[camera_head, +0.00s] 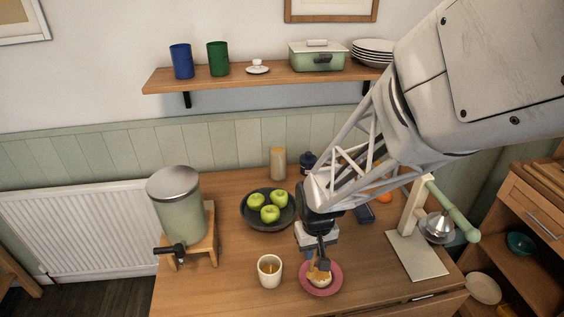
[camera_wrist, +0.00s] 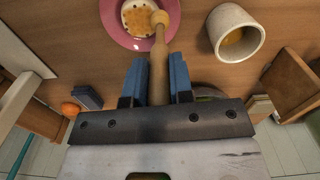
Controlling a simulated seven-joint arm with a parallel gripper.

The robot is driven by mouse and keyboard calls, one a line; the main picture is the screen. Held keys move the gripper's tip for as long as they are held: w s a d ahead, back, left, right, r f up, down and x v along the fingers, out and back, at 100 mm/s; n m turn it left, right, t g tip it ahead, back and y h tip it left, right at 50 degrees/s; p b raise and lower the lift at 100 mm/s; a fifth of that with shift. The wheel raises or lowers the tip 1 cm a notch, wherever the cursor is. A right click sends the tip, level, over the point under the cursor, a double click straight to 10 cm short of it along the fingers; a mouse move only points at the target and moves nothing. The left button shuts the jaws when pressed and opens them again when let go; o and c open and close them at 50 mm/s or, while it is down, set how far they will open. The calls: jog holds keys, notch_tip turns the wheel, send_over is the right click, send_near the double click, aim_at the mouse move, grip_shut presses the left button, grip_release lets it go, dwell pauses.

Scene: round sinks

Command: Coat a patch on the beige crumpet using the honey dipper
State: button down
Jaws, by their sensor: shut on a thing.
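The beige crumpet (camera_wrist: 135,18) lies on a pink plate (camera_wrist: 112,33), with brownish-orange spots on its top. In the head view the plate (camera_head: 321,284) is near the table's front edge, and the crumpet (camera_head: 319,281) is partly covered by my gripper. My gripper (camera_wrist: 156,72) is shut on the wooden honey dipper (camera_wrist: 158,70). The dipper's round head is over the right edge of the crumpet; I cannot tell whether it touches. A cream cup (camera_wrist: 236,38) with amber honey inside stands beside the plate; it also shows in the head view (camera_head: 269,271).
A dark bowl of green apples (camera_head: 267,209) stands behind the cup. A drink dispenser (camera_head: 180,213) on a wooden stand is at the left. A cream and green press (camera_head: 418,252) stands at the right. The table's left front is clear.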

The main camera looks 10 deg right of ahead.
jog(key=d, duration=0.6)
notch_tip(320, 180, up, 8)
jog(key=shift+w, duration=0.2)
dwell(0.7)
dwell(0.6)
